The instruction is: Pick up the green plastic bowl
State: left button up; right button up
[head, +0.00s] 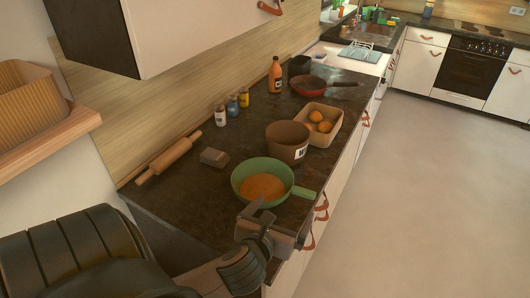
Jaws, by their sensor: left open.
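The green bowl (238,186) stands upright on the dark countertop near its front end. It is round, with an orange-brown inside and a short green handle-like part sticking out at its right. My left gripper (259,216) is at the counter's front edge, just on the near side of the bowl. Its fingers are open and empty and point toward the bowl's near rim. They overlap the near rim in the picture, and I cannot tell whether they touch it. My right gripper is not in view.
A brown pot (284,146) stands close behind the bowl. Behind it are a tan tray (334,130) with oranges and a red pan (308,87). A rolling pin (168,160) and small grey box (214,157) lie left. An upper cabinet (200,35) hangs above; the floor at right is clear.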

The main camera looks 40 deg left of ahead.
aim_at(298, 193)
pick_arm(q)
jog(key=x, duration=0.8)
jog(key=shift+w+a+f, duration=0.1)
jog(key=shift+w, duration=0.15)
jog(key=shift+x, duration=0.75)
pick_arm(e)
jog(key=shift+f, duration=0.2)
pick_arm(q)
jog(key=shift+p, duration=0.3)
jog(key=shift+w+f+p, duration=0.25)
jog(key=shift+w+p, duration=0.05)
jog(key=shift+w, duration=0.2)
jog(key=p+x, duration=0.1)
jog(key=x, duration=0.1)
jog(key=shift+w+f, duration=0.2)
jog(key=shift+w, duration=0.15)
jog(key=shift+w+a+f, duration=0.2)
jog(key=shift+w+f, duration=0.1)
jog(key=shift+w, duration=0.25)
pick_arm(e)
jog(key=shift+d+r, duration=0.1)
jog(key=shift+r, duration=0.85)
